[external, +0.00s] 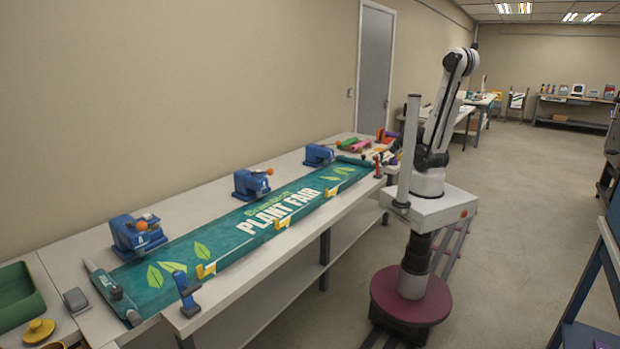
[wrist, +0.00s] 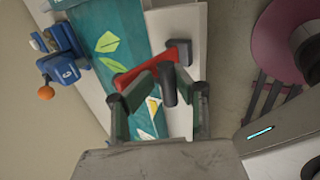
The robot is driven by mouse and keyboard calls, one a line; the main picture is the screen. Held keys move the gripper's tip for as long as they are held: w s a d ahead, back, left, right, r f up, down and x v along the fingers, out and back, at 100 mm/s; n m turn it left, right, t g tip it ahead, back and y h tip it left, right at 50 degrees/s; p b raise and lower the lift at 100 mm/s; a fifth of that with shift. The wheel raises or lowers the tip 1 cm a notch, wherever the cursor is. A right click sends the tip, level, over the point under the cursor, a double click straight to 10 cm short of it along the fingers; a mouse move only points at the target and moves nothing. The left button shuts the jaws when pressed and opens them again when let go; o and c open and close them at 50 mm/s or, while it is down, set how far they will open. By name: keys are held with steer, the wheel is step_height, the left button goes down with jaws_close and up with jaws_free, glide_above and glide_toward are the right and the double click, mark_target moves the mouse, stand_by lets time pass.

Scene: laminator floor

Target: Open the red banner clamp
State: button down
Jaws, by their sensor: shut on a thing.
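The red banner clamp (wrist: 147,68) shows in the wrist view over the edge of the green banner (wrist: 104,22), with a red arm and a dark handle (wrist: 167,85). My gripper (wrist: 158,96) has its fingers on either side of the clamp and is shut on it; the exact contact is hard to see. In the external view, a small red clamp (external: 377,165) stands at the front edge of the bench near the far end of the banner (external: 235,228). My gripper cannot be made out clearly there among the arm links and clutter.
Blue presses with orange knobs (external: 136,235) line the wall side of the bench. Yellow clamps (external: 205,270) and a blue clamp (external: 186,296) sit along the front edge. Coloured rolls (external: 360,146) lie at the far end. The floor (external: 510,220) right of my base is clear.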

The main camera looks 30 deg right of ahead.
steer(key=shift+s+d+f, duration=0.15)
steer(key=shift+s+f, duration=0.4)
steer(key=shift+s, duration=0.1)
steer(key=c, duration=1.6)
jaws_free()
steer(key=shift+c, duration=0.2)
steer(key=shift+w+r, duration=0.1)
steer(key=shift+r, duration=0.1)
steer(key=shift+v, duration=5.95)
steer(key=shift+w+r, duration=0.1)
steer(key=shift+w, duration=0.1)
